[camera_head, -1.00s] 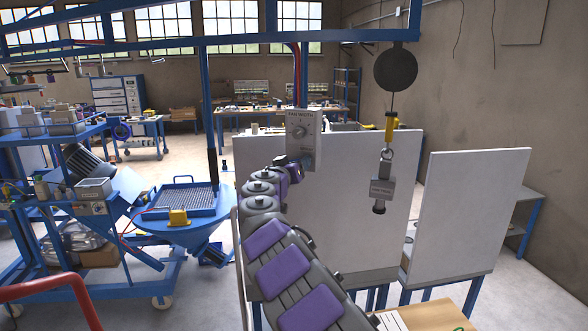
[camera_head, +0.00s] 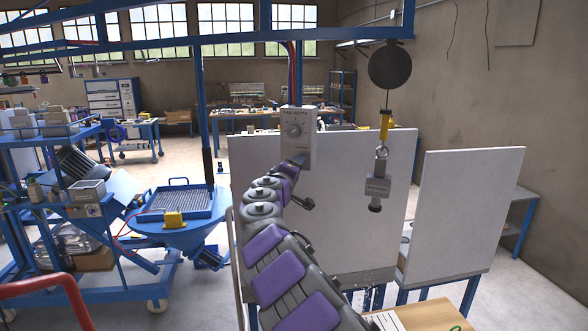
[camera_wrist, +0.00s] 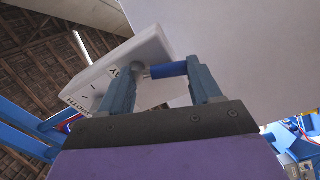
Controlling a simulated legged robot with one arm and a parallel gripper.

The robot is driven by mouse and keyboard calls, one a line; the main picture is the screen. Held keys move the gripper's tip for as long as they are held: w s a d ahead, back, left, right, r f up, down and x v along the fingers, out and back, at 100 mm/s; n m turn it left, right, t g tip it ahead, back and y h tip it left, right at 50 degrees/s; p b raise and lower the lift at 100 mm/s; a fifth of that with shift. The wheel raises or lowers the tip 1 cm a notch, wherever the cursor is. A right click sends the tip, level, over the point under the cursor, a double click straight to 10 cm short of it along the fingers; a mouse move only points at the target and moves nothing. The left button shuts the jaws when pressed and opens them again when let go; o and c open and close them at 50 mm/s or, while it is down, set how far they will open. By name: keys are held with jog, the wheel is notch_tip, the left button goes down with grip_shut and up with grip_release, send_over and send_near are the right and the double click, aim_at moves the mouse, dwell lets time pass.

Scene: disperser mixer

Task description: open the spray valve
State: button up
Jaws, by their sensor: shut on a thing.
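The control box (camera_head: 298,137) is pale grey, with a round dial (camera_head: 294,129) and a label above it that seems to read "FAN WIDTH". It stands upright in front of the white panels in the head view. In the wrist view the box (camera_wrist: 115,70) shows tilted, from below. A short blue handle (camera_wrist: 170,70) beside it lies between the two fingers of my gripper (camera_wrist: 163,76). My gripper is shut on this handle. In the head view my gripper (camera_head: 298,160) is at the box's lower edge, and my wrist hides most of the grip.
White panels (camera_head: 350,220) stand behind the box. A grey labelled box (camera_head: 377,186) hangs on a line to the right, below a dark disc (camera_head: 390,64). Pale speckles (camera_head: 366,290) show below the near panel. A blue funnel with a grate (camera_head: 180,203) stands left.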

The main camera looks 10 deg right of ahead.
jog(key=shift+s+d+f+n+p, duration=0.1)
jog(key=shift+d+n+p, duration=0.15)
jog(key=shift+n, duration=0.75)
jog(key=shift+s+d+f+n+p, duration=0.1)
jog(key=shift+n+p, duration=0.25)
jog(key=shift+n, duration=0.65)
jog(key=o, duration=1.1)
jog(key=shift+w+a+f, duration=0.1)
jog(key=shift+w, duration=0.05)
jog(key=shift+c, duration=0.2)
jog(key=shift+s, duration=0.2)
jog(key=v, duration=1.7)
jog(key=shift+a, duration=0.2)
jog(key=shift+s, duration=0.1)
